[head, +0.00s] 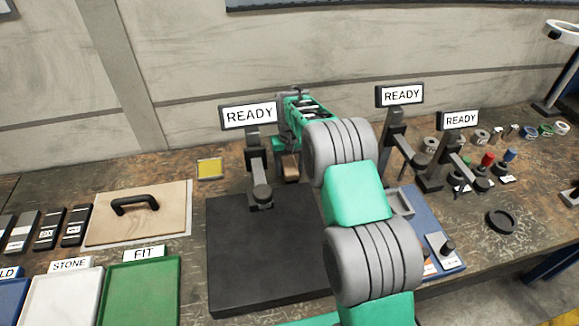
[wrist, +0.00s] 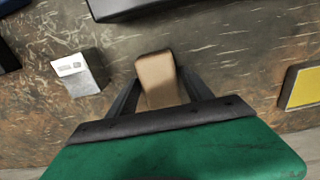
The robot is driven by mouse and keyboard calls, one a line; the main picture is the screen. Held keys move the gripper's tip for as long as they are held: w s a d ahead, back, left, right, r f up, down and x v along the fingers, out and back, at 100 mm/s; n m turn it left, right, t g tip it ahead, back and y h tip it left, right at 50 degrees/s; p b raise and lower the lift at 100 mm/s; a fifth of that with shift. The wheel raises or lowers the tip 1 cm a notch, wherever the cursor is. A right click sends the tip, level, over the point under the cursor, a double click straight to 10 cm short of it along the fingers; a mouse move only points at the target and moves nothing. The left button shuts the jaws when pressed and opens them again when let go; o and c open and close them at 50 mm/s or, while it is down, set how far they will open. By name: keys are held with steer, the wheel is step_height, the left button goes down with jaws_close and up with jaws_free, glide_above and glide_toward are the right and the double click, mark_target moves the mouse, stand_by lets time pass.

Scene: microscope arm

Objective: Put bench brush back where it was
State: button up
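The bench brush, as far as I can tell, is the tan block-shaped piece (wrist: 157,80) between my fingers in the wrist view. It also shows as a small brown block (head: 291,168) behind the black mat in the head view. My gripper (wrist: 158,82) has a finger against each side of it and looks shut on it. In the head view my gripper (head: 290,150) points down beside the left READY stand, partly hidden by my arm. No bristles show, and I cannot tell whether the brush touches the bench.
The left READY stand (head: 257,165) is close to my gripper. A yellow pad (head: 210,168) lies on the bench to the left, and a silver block (wrist: 80,73) stands on the brush's other side. The black mat (head: 262,250) is bare. Other READY stands (head: 398,135) are to the right.

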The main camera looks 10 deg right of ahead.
mark_target(290, 165)
steer(key=shift+o, duration=0.5)
steer(key=shift+w+r, duration=0.1)
steer(key=shift+r, duration=0.45)
step_height(290, 165, up, 11)
steer(key=b, duration=0.1)
steer(key=s+r+t, duration=0.3)
steer(key=s, duration=2.8)
steer(key=shift+a+r+t, duration=0.15)
steer(key=shift+r+t, duration=0.05)
steer(key=shift+t, duration=0.1)
steer(key=shift+s, duration=0.1)
steer(key=shift+c, duration=0.3)
